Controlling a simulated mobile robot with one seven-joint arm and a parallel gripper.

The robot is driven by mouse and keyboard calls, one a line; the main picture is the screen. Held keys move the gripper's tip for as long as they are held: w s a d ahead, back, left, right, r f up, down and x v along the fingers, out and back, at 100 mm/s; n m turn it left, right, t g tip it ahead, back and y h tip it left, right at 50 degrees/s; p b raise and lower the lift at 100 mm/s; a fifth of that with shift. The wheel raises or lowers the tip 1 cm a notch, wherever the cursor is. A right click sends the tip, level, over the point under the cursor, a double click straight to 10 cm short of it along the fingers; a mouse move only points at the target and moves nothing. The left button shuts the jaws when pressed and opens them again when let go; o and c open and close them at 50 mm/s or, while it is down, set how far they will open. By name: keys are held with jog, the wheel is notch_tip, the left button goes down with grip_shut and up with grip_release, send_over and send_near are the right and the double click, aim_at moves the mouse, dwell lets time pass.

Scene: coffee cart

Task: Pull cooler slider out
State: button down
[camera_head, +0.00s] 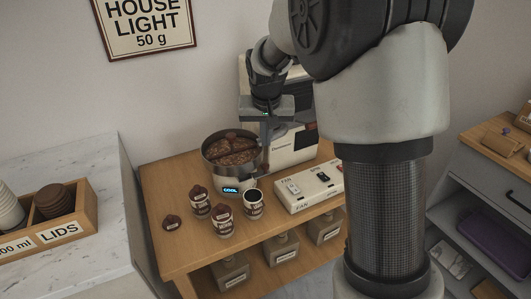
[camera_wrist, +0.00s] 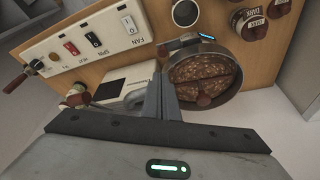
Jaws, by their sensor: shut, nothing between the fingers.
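My gripper (camera_head: 265,168) points down at the pan's right side, between the pan and the white roaster body (camera_head: 293,145). In the wrist view its fingers (camera_wrist: 166,82) are together and empty, beside the pan's rim. I cannot tell whether they touch the rim. A small brown piece (camera_wrist: 164,49) by the cooler may be the slider, but it is too small to be sure.
A white switch panel (camera_head: 308,186) lies right of the cooler. A dark-topped cup (camera_head: 253,203) and several labelled jars (camera_head: 222,222) stand in front on the wooden cart (camera_head: 163,190). A marble counter (camera_head: 62,165) with a lids box (camera_head: 62,232) is at left.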

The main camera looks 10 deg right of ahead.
jog(key=b+x, duration=0.1)
jog(key=x, duration=0.9)
jog(key=shift+b, duration=0.35)
jog(key=shift+s, duration=0.15)
